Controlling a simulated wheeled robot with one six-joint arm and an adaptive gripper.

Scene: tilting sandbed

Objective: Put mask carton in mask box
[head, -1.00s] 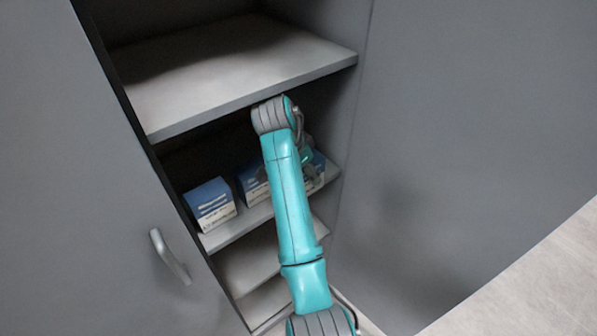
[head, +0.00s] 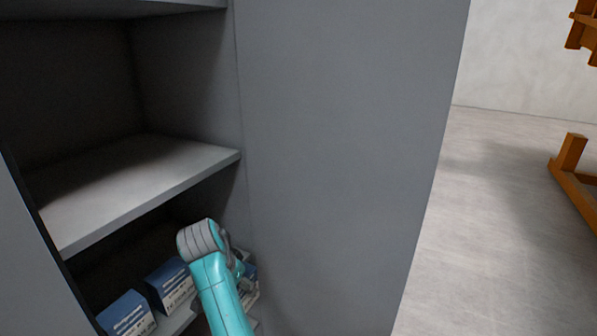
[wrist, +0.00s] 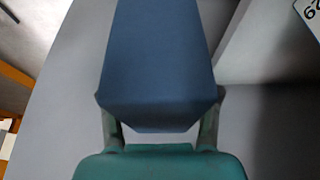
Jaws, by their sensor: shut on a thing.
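My gripper (wrist: 160,122) is shut on a mask carton (wrist: 158,60), whose plain dark blue face fills the middle of the wrist view between the two fingers. In the head view my gripper (head: 240,270) is at the lower left, beside the cabinet's right inner side and partly hidden by my arm. Two blue and white cartons stand on the lower shelf: one at the left (head: 128,314) and one nearer my arm (head: 168,284). A pale, partly hidden shape shows just past my gripper; I cannot tell which carton it is. I cannot make out a mask box.
The grey cabinet has an empty upper shelf (head: 130,185) above my arm and a broad side panel (head: 335,150) to the right. Pale floor (head: 500,230) lies open beyond it. An orange frame (head: 577,165) stands at the far right.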

